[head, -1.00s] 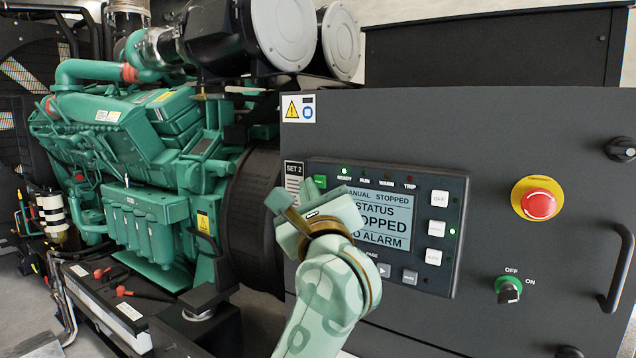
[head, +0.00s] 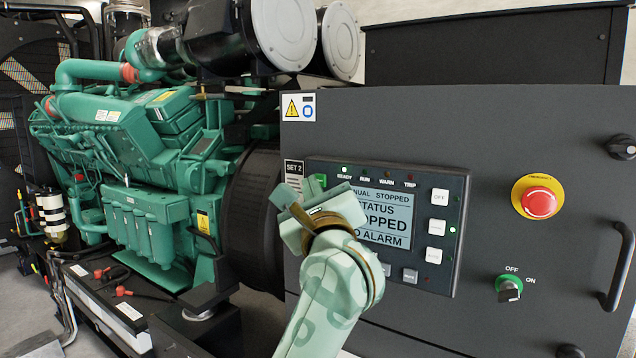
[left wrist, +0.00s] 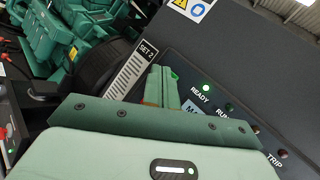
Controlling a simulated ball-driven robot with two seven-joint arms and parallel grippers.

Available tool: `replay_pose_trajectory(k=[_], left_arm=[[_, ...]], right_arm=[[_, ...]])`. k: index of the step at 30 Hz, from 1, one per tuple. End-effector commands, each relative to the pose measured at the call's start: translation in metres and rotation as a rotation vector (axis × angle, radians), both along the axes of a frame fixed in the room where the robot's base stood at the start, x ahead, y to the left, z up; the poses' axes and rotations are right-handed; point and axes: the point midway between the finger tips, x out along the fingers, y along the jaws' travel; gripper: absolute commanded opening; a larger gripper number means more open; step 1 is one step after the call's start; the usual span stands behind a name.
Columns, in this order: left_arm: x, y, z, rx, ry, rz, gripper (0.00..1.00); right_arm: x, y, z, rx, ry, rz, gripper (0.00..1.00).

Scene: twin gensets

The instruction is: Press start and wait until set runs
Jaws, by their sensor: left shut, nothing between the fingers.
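The control panel (head: 460,215) of the set carries a display (head: 385,220) reading "STATUS", "STOPPED" and "NO ALARM", partly covered by my gripper. The READY lamp (head: 345,170) is lit green; RUN, WARN and TRIP look unlit. A green button (head: 320,180) shows at the panel's upper left edge. My left gripper (head: 284,197) is shut and empty, just left of and below that button. In the left wrist view its fingers (left wrist: 162,85) point at the panel's left edge by the SET 2 label (left wrist: 146,50). My right gripper is not in view.
A red emergency stop (head: 538,202) on a yellow base, a green OFF/ON switch (head: 509,288) and a handle (head: 617,268) sit to the right on the dark cabinet. White buttons (head: 436,226) line the panel's right side. The green engine (head: 150,150) stands at left.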

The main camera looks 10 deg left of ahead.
Motion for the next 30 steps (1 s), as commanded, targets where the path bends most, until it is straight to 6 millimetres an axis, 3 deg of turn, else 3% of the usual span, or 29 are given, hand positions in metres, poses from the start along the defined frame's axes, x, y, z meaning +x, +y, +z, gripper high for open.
replay_pose_trajectory(k=[30], left_arm=[[0.0077,-0.0027,0.0000,0.001,0.000,0.000,0.00]], right_arm=[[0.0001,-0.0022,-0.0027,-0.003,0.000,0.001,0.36]])
